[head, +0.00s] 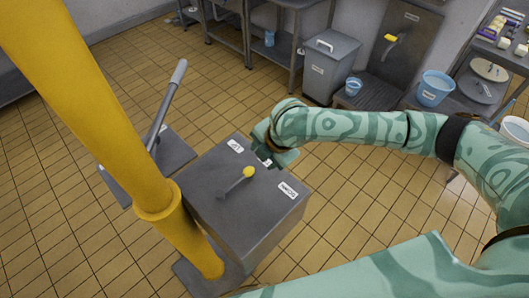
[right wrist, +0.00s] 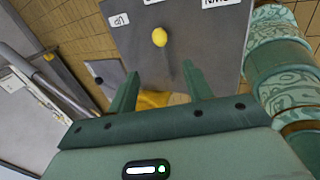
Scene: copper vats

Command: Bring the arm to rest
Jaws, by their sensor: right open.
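My right arm reaches in from the right in the head view. Its gripper (head: 274,160) is over the back edge of a grey control box (head: 255,215), near the lever (head: 235,185) with a yellow knob (head: 249,172). In the right wrist view the two fingers (right wrist: 161,88) are spread apart with nothing held between them. The yellow knob (right wrist: 159,37) shows beyond the fingertips, apart from them. The box top carries an "UP" label (head: 236,146) and a "DOWN" label (head: 288,190). My left gripper is not in view.
A thick yellow column (head: 120,110) stands left of the box. Behind it is a floor plate with a long grey lever (head: 166,105). A grey bin (head: 330,68), blue buckets (head: 435,88) and shelving stand at the back. Tiled floor (head: 215,95) between is clear.

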